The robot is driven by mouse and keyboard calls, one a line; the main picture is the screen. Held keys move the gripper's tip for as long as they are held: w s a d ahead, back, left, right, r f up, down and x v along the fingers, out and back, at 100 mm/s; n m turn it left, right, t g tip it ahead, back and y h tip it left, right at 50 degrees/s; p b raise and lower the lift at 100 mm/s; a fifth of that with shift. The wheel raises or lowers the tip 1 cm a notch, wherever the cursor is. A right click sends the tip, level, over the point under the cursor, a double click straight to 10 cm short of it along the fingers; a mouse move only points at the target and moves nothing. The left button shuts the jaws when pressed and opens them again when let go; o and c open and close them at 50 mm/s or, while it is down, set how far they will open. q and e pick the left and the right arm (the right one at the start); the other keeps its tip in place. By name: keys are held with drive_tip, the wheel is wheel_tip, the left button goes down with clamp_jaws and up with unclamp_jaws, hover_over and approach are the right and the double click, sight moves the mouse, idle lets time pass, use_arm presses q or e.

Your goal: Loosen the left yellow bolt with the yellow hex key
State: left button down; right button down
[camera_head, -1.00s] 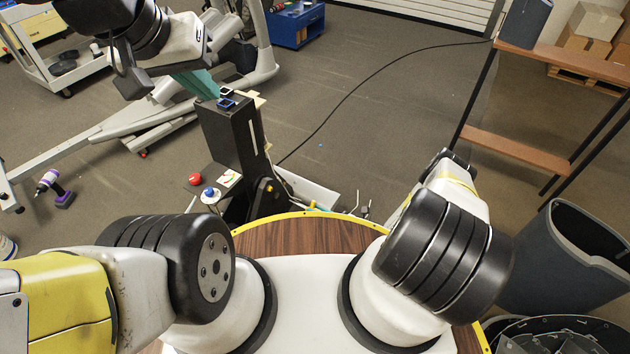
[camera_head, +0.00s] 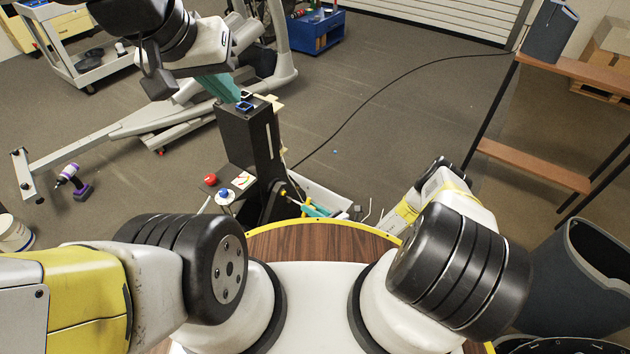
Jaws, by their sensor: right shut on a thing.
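A black exercise-machine post (camera_head: 243,150) stands beyond my base. A small yellow part (camera_head: 283,190) shows low on its right side; I cannot tell whether it is a bolt or the hex key. My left gripper (camera_head: 222,90) is at the post's top left, its teal fingers seen from above; their opening is unclear. My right gripper (camera_head: 318,209) shows only as a teal piece low to the right of the post, just past the wooden top's rim. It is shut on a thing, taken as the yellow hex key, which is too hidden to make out.
A red button (camera_head: 210,180) and a blue knob (camera_head: 224,193) sit left of the post. A pale tray (camera_head: 325,196) lies to its right. A purple drill (camera_head: 74,182) is on the floor. A grey bin (camera_head: 580,275) and a shelf (camera_head: 530,165) stand at right.

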drive_tip(key=shift+w+d+r, duration=0.1)
drive_tip(key=shift+d+r, duration=0.1)
drive_tip(key=shift+r, duration=0.05)
idle(0.5)
drive_tip(key=shift+d+m, duration=0.1)
drive_tip(key=shift+m, duration=0.8)
drive_tip(key=m, duration=0.3)
drive_tip(key=shift+w+f+m, duration=0.1)
drive_tip(key=shift+m, duration=0.2)
drive_tip(key=m, duration=0.3)
drive_tip(key=shift+f+m, duration=0.1)
drive_tip(key=shift+m, duration=0.3)
drive_tip(key=m, duration=0.6)
drive_tip(key=shift+f+m, duration=0.15)
drive_tip(key=shift+m, duration=0.25)
drive_tip(key=shift+w+a, duration=0.4)
drive_tip(key=shift+a, duration=0.2)
idle(0.4)
